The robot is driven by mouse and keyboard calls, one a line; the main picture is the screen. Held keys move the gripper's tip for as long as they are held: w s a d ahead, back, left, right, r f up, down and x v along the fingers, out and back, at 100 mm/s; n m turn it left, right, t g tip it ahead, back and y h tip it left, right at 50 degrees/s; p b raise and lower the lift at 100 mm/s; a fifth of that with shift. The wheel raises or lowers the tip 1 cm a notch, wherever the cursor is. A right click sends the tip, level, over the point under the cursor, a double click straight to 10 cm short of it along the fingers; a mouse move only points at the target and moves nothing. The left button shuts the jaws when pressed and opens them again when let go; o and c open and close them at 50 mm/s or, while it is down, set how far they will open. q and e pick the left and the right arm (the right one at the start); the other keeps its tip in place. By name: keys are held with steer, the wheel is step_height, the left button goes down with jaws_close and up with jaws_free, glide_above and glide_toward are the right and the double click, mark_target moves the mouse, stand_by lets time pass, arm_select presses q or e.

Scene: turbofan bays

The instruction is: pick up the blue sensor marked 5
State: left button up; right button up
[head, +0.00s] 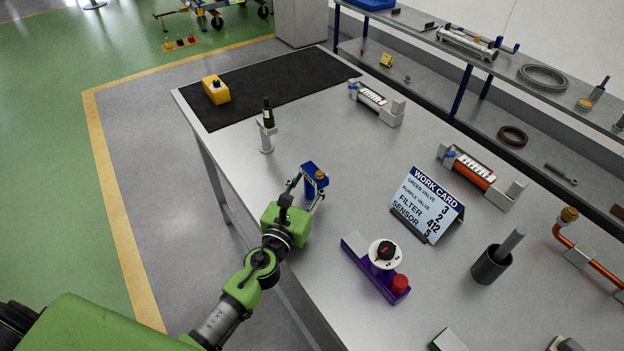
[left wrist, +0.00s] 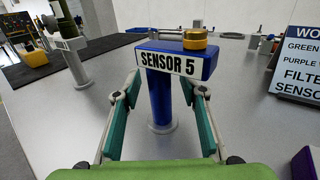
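The blue sensor (head: 314,176) stands upright near the table's front edge. In the left wrist view the blue sensor (left wrist: 180,60) shows a white plate reading "SENSOR 5", a brass knob on top and a blue stem below on a round grey foot. My left gripper (head: 308,188) reaches it from the front edge. In the left wrist view my left gripper (left wrist: 166,90) is open, with its fingers on either side of the blue stem and visible gaps to it. How deep the stem sits between the fingers is hard to tell. My right gripper is not in view.
A work card (head: 427,206) listing sensor 5 stands to the right. A purple valve (head: 375,268) with a white dial lies nearer on the right. A dark bottle-like part on a grey stand (head: 266,140) is behind left. A yellow container (head: 215,90) sits on a black mat (head: 290,82).

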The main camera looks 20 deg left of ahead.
arm_select(q)
jaws_close()
steer(key=shift+r, duration=0.1)
